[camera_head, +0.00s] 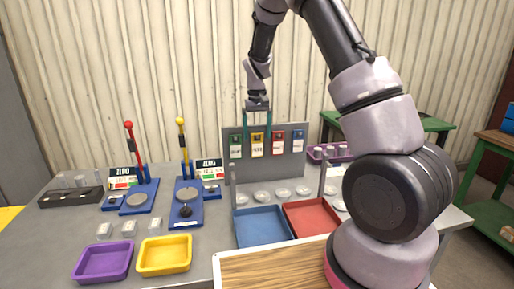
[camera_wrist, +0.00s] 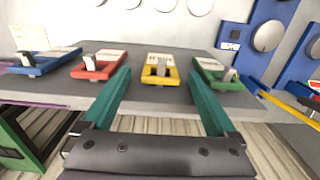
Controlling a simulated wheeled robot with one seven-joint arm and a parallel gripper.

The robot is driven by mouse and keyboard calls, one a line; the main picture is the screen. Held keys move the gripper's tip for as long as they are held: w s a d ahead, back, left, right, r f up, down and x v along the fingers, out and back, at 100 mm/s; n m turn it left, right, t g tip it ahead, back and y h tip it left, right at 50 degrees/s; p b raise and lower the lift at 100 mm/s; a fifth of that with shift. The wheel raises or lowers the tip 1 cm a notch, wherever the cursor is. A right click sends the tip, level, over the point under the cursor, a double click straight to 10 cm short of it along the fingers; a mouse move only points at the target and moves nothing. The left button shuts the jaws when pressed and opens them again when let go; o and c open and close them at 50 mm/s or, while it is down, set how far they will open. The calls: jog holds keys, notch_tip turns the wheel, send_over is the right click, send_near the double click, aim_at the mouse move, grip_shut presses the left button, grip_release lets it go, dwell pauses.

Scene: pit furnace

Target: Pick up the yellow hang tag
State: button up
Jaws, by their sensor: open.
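The yellow hang tag (camera_head: 257,144) hangs on the upper part of an upright grey board (camera_head: 241,172), between the green tag (camera_head: 236,146) and the red tag (camera_head: 278,143). A blue tag (camera_head: 298,141) hangs at the right end of the row. In the wrist view the yellow tag (camera_wrist: 160,68) lies ahead, between the two teal fingers, with a pale hook at its top. My gripper (camera_head: 257,124) is open and empty above the board's top edge. In the wrist view its fingers (camera_wrist: 163,82) are spread wide on either side of the yellow tag. Contact cannot be told.
The neighbouring red tag (camera_wrist: 98,65) and green tag (camera_wrist: 214,73) sit close beside the fingers. A blue tray (camera_head: 238,240) and a red tray (camera_head: 337,226) lie before the board. Lever devices (camera_head: 186,204) stand left, with purple (camera_head: 79,276) and yellow (camera_head: 143,270) trays in front.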

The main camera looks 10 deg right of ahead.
aim_at(257, 145)
jog(key=shift+f, duration=1.6)
jog(key=c, duration=1.4)
jog(key=shift+r, duration=0.15)
